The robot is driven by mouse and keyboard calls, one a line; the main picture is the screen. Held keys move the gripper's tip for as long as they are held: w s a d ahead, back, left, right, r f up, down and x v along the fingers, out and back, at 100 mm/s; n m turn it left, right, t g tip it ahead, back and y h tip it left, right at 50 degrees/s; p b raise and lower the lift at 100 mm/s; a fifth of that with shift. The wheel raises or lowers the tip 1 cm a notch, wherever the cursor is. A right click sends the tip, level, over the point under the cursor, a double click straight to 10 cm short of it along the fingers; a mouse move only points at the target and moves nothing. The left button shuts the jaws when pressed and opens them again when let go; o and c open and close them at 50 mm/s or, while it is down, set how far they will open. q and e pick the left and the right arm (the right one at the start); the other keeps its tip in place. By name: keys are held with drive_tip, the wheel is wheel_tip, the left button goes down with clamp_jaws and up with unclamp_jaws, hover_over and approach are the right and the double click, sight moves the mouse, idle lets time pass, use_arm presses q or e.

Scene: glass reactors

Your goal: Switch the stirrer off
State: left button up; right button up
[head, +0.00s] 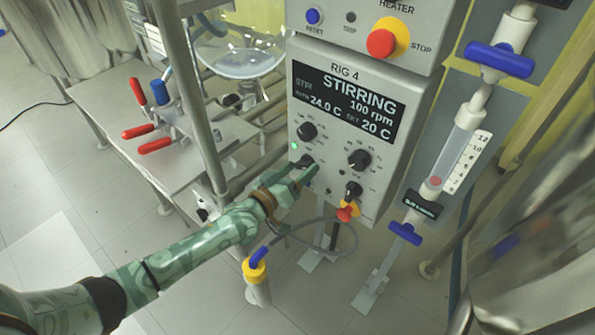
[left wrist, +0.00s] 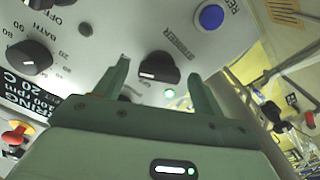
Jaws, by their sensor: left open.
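The grey control box, labelled RIG 4 (head: 345,69), has a display reading STIRRING, 100 rpm (head: 348,97). The black stirrer knob (head: 305,161) is at its lower left, largely covered by my gripper in the head view. A lit green lamp (head: 295,146) is beside it. The left wrist view shows the stirrer knob (left wrist: 158,67) with a white pointer mark and the green lamp (left wrist: 170,93). My left gripper (head: 298,172) is open, with one finger on either side of this knob; contact cannot be told. My right gripper is not in view.
Nearby are the bath knob (head: 359,159), another knob (head: 353,191), and a red-yellow connector (head: 347,211) with a grey hose. A heater box with a red stop button (head: 381,43) is above. A metal post (head: 190,100) stands left, a glass flow meter (head: 460,145) right.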

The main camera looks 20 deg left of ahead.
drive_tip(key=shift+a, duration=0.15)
use_arm(q)
drive_tip(key=shift+c, duration=1.2)
drive_tip(key=c, duration=0.8)
drive_tip(key=shift+o, duration=0.2)
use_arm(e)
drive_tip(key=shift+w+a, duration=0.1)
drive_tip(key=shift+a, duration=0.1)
